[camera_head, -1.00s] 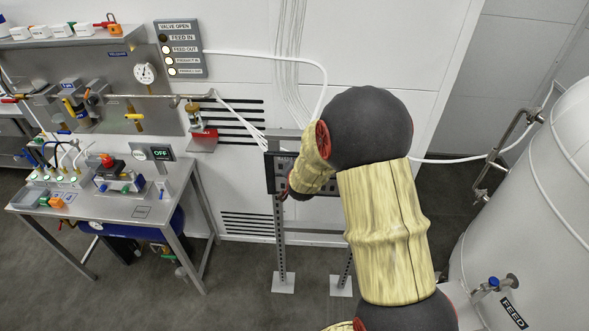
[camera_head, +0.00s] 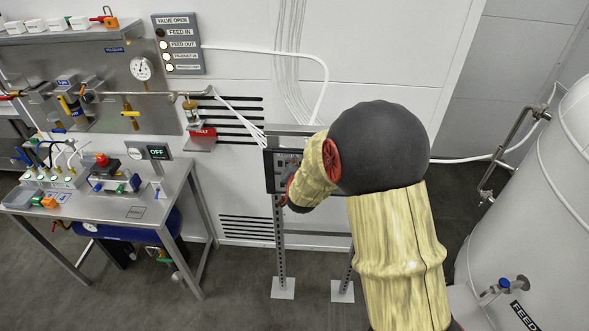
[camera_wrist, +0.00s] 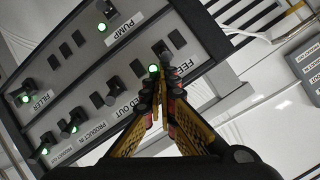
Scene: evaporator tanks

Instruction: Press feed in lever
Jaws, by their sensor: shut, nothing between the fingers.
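The feed in lever (camera_wrist: 161,48) is a small dark lever on the grey control panel (camera_wrist: 70,75), beside the partly covered label starting "FEE". A green light (camera_wrist: 153,69) glows beside it. The feed out lever (camera_wrist: 106,97) is beside my fingers. In the head view the control panel (camera_head: 270,172) stands on a metal frame, mostly hidden by my arm.
The valve-open sign (camera_head: 178,44) shows a dark lamp at FEED IN and lit lamps below. A steel table (camera_head: 120,205) with devices stands left, and a large white tank (camera_head: 535,190) right. Other levers with green lights, a pump lever (camera_wrist: 108,10) among them, share the panel.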

